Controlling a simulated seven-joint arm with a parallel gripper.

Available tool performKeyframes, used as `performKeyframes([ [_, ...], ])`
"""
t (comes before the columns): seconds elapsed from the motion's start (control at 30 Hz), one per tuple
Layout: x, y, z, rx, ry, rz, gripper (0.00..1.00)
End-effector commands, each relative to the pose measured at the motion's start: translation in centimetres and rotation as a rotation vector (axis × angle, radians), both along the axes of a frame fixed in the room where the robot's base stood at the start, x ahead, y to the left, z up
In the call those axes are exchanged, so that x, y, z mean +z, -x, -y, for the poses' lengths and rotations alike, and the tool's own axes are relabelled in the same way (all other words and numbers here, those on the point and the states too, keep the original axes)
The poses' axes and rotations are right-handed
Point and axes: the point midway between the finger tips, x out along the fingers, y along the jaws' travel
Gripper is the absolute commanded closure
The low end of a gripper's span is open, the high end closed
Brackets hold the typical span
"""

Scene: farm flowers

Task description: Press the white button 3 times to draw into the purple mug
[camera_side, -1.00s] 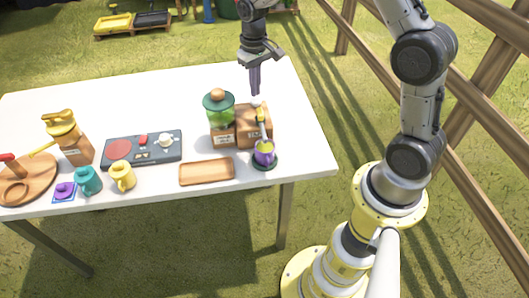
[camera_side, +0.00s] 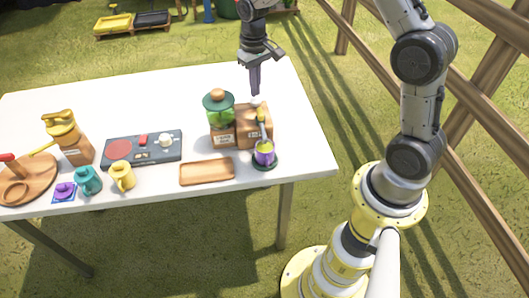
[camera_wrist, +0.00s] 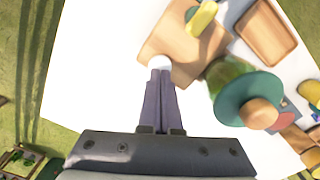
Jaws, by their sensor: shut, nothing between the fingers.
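A wooden dispenser (camera_side: 246,128) stands at the right part of the table, with a white button (camera_side: 257,101) on top. The button also shows in the wrist view (camera_wrist: 159,62). A yellow spout (camera_side: 261,117) points down the dispenser's front. The purple mug (camera_side: 264,158) stands below the spout on a dark round base and shows yellow at its top. My gripper (camera_side: 256,94) is shut and empty, pointing down with its tips right at the button. In the wrist view the fingertips (camera_wrist: 160,74) partly overlap the button; whether it is pressed in I cannot tell.
A jar with a green lid (camera_side: 219,105) stands just left of the button. A wooden tray (camera_side: 207,172) lies in front. A stove (camera_side: 142,150), a yellow mug (camera_side: 122,177) and a teal mug (camera_side: 88,181) are further left. The table's back is clear.

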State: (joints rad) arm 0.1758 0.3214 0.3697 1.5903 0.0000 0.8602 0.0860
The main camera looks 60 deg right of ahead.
Motion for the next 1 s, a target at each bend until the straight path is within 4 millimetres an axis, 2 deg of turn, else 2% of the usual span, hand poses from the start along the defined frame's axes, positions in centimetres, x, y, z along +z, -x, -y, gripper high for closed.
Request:
performKeyframes([
  [0.43,0.4,-0.1,0.0,0.000,0.001,0.002,1.00],
  [1.0,5.4,-0.1,0.0,0.000,0.001,0.003,1.00],
])
